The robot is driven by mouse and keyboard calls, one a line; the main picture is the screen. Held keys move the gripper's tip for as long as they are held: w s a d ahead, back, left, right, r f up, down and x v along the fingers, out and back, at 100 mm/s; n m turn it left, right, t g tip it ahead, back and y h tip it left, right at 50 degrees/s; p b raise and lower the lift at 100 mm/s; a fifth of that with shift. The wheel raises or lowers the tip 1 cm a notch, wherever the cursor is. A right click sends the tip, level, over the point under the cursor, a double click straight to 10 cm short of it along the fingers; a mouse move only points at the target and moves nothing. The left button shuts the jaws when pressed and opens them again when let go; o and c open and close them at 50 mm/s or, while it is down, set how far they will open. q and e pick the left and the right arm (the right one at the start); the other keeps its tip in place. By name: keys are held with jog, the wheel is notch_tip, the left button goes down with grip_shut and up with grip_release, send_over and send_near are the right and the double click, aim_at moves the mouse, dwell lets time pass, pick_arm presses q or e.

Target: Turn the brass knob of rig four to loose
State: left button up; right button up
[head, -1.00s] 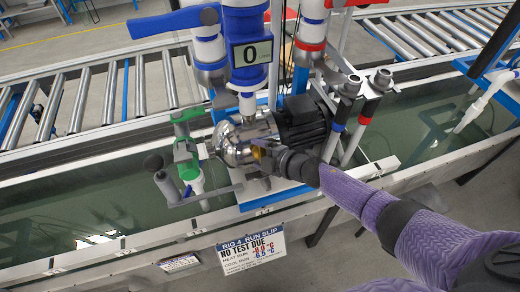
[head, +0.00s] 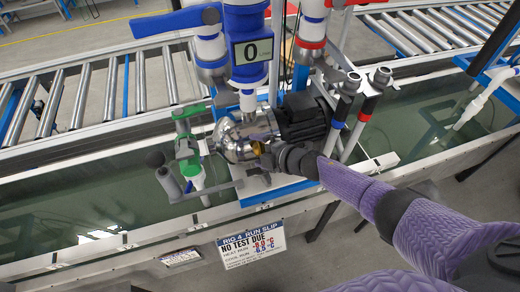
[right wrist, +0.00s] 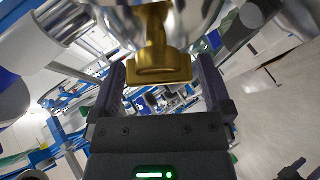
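The brass knob (head: 257,148) sits on the underside of the polished steel pump head (head: 238,140) of rig four. In the right wrist view the knob (right wrist: 158,68) is a wide brass block on a short stem, between the tips of my right gripper (right wrist: 160,85). Its fingers are spread on both sides of the knob; I cannot make out firm contact. In the head view my right gripper (head: 272,156) is at the knob, partly hiding it. The rig four run slip (head: 251,244) reads "NO TEST DUE". My left gripper is not in view.
A blue meter showing 0 (head: 252,52) stands above the pump. A green-handled valve (head: 188,150) is left of it, and grey pipes with red and blue bands (head: 364,108) are right. A water trough (head: 80,205) lies below, with a roller conveyor (head: 90,95) behind.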

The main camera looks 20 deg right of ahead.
jog(key=p+v, duration=0.4)
jog(key=v, duration=0.6)
jog(key=shift+f, duration=0.1)
